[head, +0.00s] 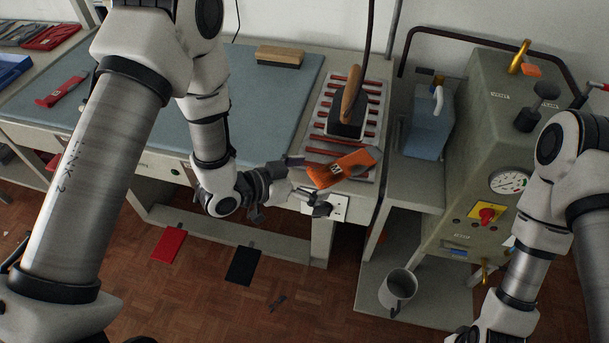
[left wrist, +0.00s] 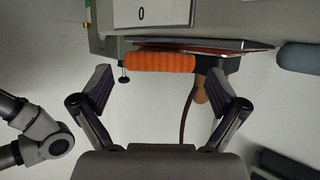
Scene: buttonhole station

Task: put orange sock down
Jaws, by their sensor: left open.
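The orange sock (head: 343,168) lies at the front end of the ribbed iron rest (head: 319,118), in front of the iron (head: 349,105). Whether it lies flat on the rest or overhangs its front edge is hard to tell. My left gripper (head: 310,185) is open at the front edge of the table, close to the sock. In the left wrist view the sock (left wrist: 158,62) shows as an orange band beyond the two spread fingers, with nothing gripped between them. My right arm is at the right, but its gripper is out of view.
The ironing table (head: 270,92) carries a wooden brush (head: 279,56) and a red sleeve-like piece (head: 62,91). A grey boiler (head: 495,140) with a gauge and a blue water tank (head: 428,131) stand at the right. A mug (head: 398,289) sits on the low shelf. Red and black pedals lie below.

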